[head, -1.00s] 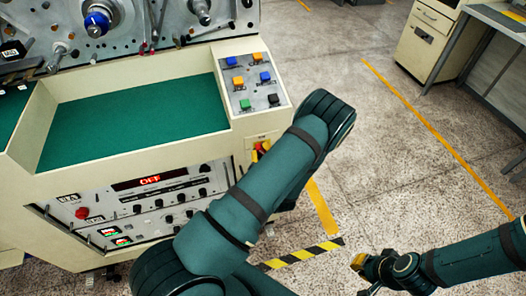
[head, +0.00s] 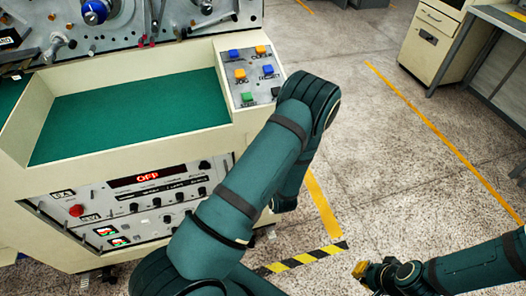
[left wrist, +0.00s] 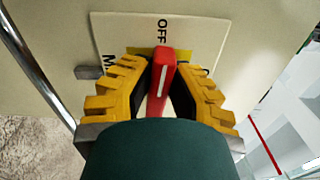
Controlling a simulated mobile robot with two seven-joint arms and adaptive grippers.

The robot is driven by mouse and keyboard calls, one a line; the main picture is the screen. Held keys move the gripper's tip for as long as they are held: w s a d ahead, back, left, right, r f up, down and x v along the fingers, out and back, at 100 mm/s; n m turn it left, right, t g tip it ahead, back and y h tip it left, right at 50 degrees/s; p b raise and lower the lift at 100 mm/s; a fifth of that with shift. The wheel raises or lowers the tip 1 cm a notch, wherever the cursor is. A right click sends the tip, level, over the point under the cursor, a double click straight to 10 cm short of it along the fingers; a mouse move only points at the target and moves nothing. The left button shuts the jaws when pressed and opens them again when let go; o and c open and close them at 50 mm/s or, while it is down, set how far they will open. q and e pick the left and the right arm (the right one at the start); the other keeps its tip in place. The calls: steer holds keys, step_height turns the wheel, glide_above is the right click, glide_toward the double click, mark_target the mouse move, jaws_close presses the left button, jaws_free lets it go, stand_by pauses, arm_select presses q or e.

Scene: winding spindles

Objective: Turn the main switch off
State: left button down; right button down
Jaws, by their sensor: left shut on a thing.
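The main switch's red handle (left wrist: 161,80) shows in the left wrist view, on a pale plate with a yellow patch behind it. Its white line points roughly at the OFF label (left wrist: 161,30). My left gripper (left wrist: 162,82) has its yellow ribbed fingers closed on the handle, one on each side. In the head view my left arm hides the switch and the left gripper. My right gripper (head: 362,270) is at the lower right over bare floor, away from the machine. Its yellow tip shows, but not its opening.
The machine's front panel (head: 135,205) has a red-lit display (head: 149,177) reading OFF and several knobs. A button panel (head: 252,72) sits above, right of the green tray surface (head: 130,115). Floor to the right is open, up to a cabinet (head: 430,45).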

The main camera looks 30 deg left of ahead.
arm_select(q)
steer(key=shift+n+b, duration=0.3)
steer(key=shift+n, duration=0.3)
steer(key=c, duration=0.9)
jaws_free()
steer(key=v, duration=1.2)
steer(key=shift+a, duration=0.1)
